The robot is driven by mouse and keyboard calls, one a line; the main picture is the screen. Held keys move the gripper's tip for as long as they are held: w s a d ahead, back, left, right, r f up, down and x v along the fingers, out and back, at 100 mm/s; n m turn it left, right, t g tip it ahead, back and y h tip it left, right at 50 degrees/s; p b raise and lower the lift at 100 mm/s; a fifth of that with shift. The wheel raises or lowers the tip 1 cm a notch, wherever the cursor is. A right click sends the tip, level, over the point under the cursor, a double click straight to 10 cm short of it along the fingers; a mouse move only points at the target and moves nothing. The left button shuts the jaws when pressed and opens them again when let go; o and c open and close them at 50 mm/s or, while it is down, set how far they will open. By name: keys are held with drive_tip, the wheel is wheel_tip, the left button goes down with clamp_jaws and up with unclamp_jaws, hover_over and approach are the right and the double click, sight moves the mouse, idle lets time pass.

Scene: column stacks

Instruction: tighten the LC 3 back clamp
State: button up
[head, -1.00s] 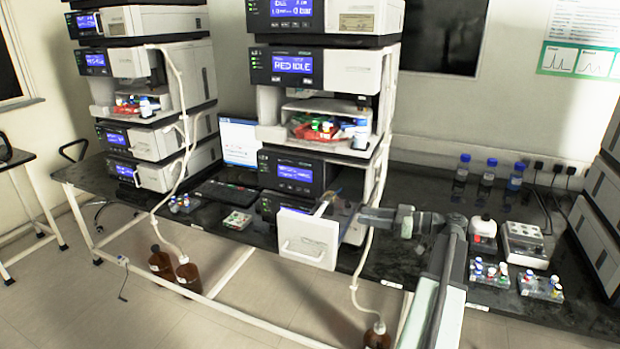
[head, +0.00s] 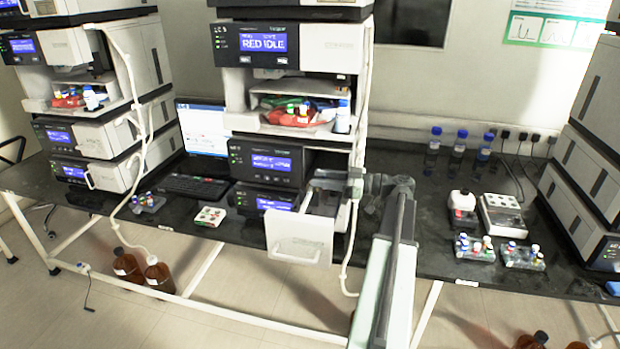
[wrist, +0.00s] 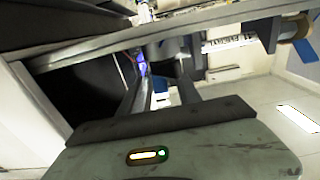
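The LC 3 stack (head: 332,45) stands in the middle of the bench in the head view. A white-fronted compartment or drawer (head: 299,240) projects open low on this stack. My gripper (wrist: 162,66) reaches into that open part from the right; in the head view its fingers are hard to make out. In the wrist view the two dark fingers stand apart, with a dark, rounded part between or just beyond their tips. Contact is not clear. A pale labelled bar (wrist: 228,43), perhaps the column, lies right of the tips. The back clamp cannot be told apart surely.
A pale panel edge (wrist: 110,47) runs close above my fingers in the wrist view. Vial racks (head: 475,247), a white instrument (head: 503,215) and blue-capped bottles (head: 458,150) stand right. Another stack (head: 110,130) stands left. Brown bottles (head: 158,275) are on the floor.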

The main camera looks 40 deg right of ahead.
drive_tip(key=shift+x, duration=1.4)
drive_tip(key=shift+s, duration=0.1)
clamp_jaws()
drive_tip(key=shift+a, duration=0.4)
drive_tip(key=shift+d, duration=0.35)
drive_tip(key=g+p, duration=0.1)
drive_tip(key=p, duration=0.2)
drive_tip(key=shift+a+r+h+p, duration=0.1)
drive_tip(key=shift+r+h+p, duration=0.2)
drive_tip(key=shift+r+h, duration=0.1)
drive_tip(key=g+p, duration=0.1)
drive_tip(key=p, duration=0.1)
drive_tip(key=g+h+p, duration=0.1)
drive_tip(key=p, duration=0.2)
drive_tip(key=shift+w+a, duration=0.15)
drive_tip(key=shift+w, duration=0.25)
drive_tip(key=g+p, duration=0.1)
drive_tip(key=g+h+p, duration=0.1)
drive_tip(key=p, duration=0.3)
drive_tip(key=shift+w+a+f+g+h, duration=0.2)
drive_tip(key=shift+w+f+g+h, duration=0.1)
drive_tip(key=shift+f+g+h, duration=0.1)
drive_tip(key=shift+w+a+f+g+h+p, duration=0.15)
drive_tip(key=shift+f+g+h+p, duration=0.25)
drive_tip(key=shift+g+h+p, duration=0.55)
drive_tip(key=shift+f+y+p, duration=0.1)
drive_tip(key=shift+y+p, duration=0.15)
drive_tip(key=shift+p, duration=0.05)
